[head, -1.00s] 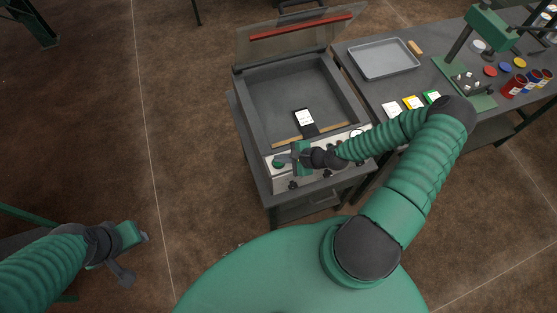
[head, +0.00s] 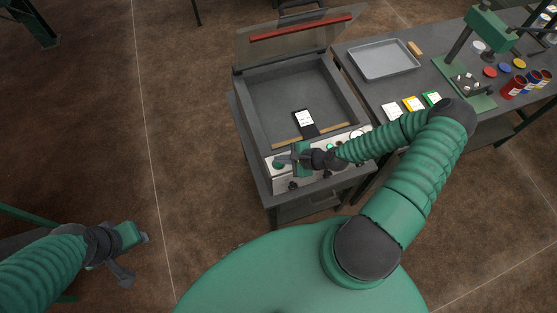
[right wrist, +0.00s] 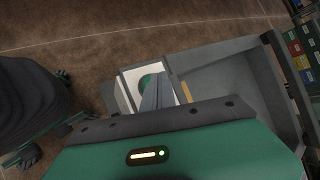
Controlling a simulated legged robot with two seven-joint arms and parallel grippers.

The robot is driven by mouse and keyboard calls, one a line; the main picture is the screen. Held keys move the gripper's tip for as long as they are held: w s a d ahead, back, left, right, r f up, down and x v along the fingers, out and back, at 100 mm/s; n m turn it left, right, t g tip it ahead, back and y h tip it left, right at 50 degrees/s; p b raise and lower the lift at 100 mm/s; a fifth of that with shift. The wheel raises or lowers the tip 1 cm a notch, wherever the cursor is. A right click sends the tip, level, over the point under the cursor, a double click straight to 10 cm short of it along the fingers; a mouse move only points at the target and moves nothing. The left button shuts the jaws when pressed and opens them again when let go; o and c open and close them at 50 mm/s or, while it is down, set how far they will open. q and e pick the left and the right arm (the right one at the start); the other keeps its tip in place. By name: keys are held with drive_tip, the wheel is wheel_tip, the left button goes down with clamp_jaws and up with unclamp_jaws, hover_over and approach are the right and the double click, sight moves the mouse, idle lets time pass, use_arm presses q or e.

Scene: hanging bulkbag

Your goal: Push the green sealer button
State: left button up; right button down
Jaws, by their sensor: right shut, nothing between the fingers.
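The sealer (head: 250,105) stands in the middle of the head view with its lid raised. Its pale control panel (head: 311,179) faces me. The green sealer button (head: 278,164) is at the panel's left end. My right gripper (head: 283,160) is shut and empty, its fingertips at the button. In the right wrist view the grey fingers (right wrist: 160,94) cover part of the green button (right wrist: 147,80); whether they touch it I cannot tell. My left gripper (head: 134,257) is low at the left, away from the sealer; its jaw opening is unclear.
A dark pouch with a white label (head: 305,119) lies in the sealer chamber. Dark knobs (head: 293,185) sit on the panel's front.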

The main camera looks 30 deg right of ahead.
wheel_tip(320, 180, up, 6)
drive_tip(key=p, duration=0.5)
drive_tip(key=shift+r, duration=0.1)
